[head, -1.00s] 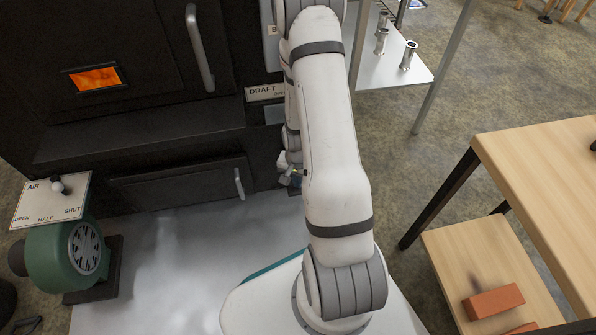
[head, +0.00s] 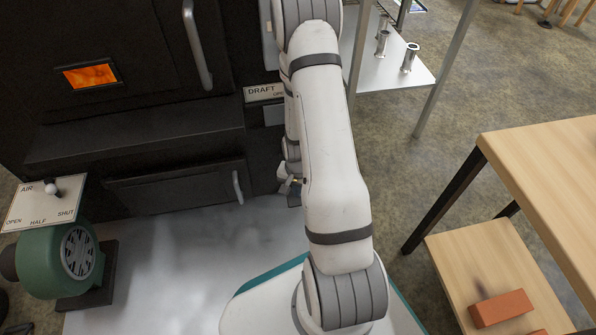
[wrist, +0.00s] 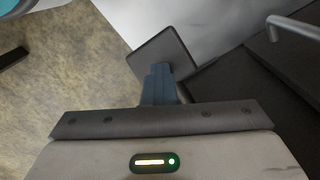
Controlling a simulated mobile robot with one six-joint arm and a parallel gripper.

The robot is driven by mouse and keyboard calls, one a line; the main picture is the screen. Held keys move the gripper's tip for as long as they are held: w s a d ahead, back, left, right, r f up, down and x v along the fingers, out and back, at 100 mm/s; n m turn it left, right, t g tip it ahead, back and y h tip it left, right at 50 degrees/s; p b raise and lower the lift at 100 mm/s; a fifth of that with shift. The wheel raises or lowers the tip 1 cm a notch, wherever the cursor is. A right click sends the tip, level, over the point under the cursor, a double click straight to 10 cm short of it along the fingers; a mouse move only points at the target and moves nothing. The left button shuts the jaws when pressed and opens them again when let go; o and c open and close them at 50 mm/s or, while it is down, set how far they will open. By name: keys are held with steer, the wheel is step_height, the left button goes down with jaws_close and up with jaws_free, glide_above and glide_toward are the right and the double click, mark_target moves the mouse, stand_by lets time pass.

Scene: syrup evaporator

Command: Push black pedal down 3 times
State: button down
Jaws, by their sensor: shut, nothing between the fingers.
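The black pedal (wrist: 164,52) shows in the wrist view as a dark, flat, square plate just beyond my fingertips. My gripper (wrist: 158,72) is shut and empty, with its blue-grey fingers overlapping the near part of the plate. I cannot tell whether the fingertips touch it or hover above it. In the head view my gripper (head: 293,194) is partly covered by my white arm, low beside the black furnace. The pedal cannot be made out there.
The black furnace (head: 130,140) has a lower door with a handle (head: 238,187) left of my gripper. A green blower (head: 55,260) stands at the left. A wooden table (head: 550,170) and a lower wooden shelf with a red brick (head: 501,308) are at the right.

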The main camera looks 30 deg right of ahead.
step_height(320, 180, up, 7)
steer(key=s+p, duration=0.1)
steer(key=p, duration=0.4)
steer(key=shift+a, duration=0.15)
stand_by(0.5)
